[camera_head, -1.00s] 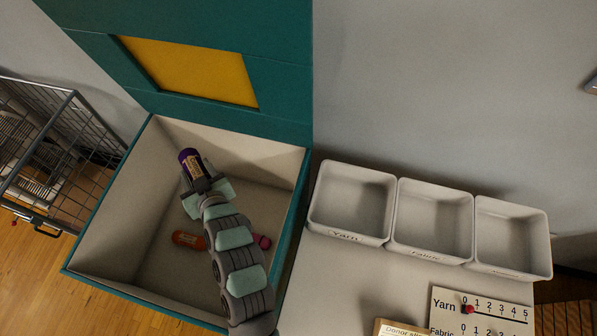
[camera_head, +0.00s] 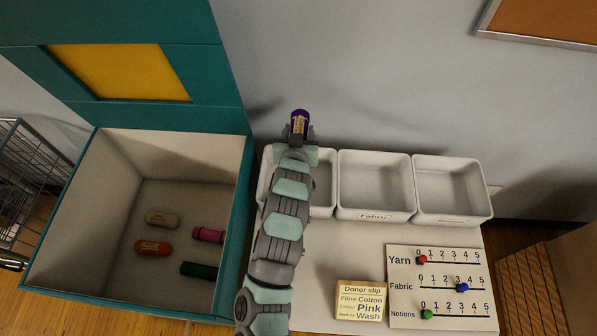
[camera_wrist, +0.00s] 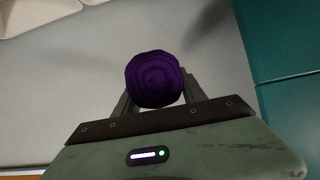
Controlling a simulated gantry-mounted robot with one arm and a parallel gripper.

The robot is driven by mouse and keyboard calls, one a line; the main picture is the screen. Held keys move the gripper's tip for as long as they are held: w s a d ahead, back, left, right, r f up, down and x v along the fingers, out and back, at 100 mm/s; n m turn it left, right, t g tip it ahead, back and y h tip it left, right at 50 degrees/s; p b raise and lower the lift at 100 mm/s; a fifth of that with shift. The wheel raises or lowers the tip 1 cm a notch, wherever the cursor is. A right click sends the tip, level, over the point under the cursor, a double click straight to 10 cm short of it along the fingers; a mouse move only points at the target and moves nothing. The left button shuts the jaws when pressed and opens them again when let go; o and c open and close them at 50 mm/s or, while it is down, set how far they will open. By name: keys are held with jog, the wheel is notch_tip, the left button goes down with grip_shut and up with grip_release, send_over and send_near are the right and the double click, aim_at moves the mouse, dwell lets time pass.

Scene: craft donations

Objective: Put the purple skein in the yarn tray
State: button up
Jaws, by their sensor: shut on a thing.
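The purple skein (camera_head: 300,124) has a pale label and stands roughly upright in my gripper (camera_head: 297,138). My gripper is shut on it and holds it up over the yarn tray's back edge or just behind it in the picture; the exact height cannot be told. In the wrist view the skein's round purple end (camera_wrist: 155,79) shows between the fingers. The yarn tray (camera_head: 322,186) is the leftmost of three white trays. My arm covers much of it and its label.
The fabric tray (camera_head: 375,213) and a third tray (camera_head: 452,218) stand to the right, both empty. A teal bin (camera_head: 232,215) at left holds orange, beige, pink and green skeins. A counter board (camera_head: 440,310) and a donor slip (camera_head: 360,301) lie in front.

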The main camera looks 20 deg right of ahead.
notch_tip(320, 180, down, 16)
jog(key=shift+f, duration=0.15)
dwell(0.3)
jog(key=shift+f, duration=0.25)
jog(key=o, duration=1.4)
jog(key=shift+r, duration=0.1)
jog(key=shift+c, duration=0.2)
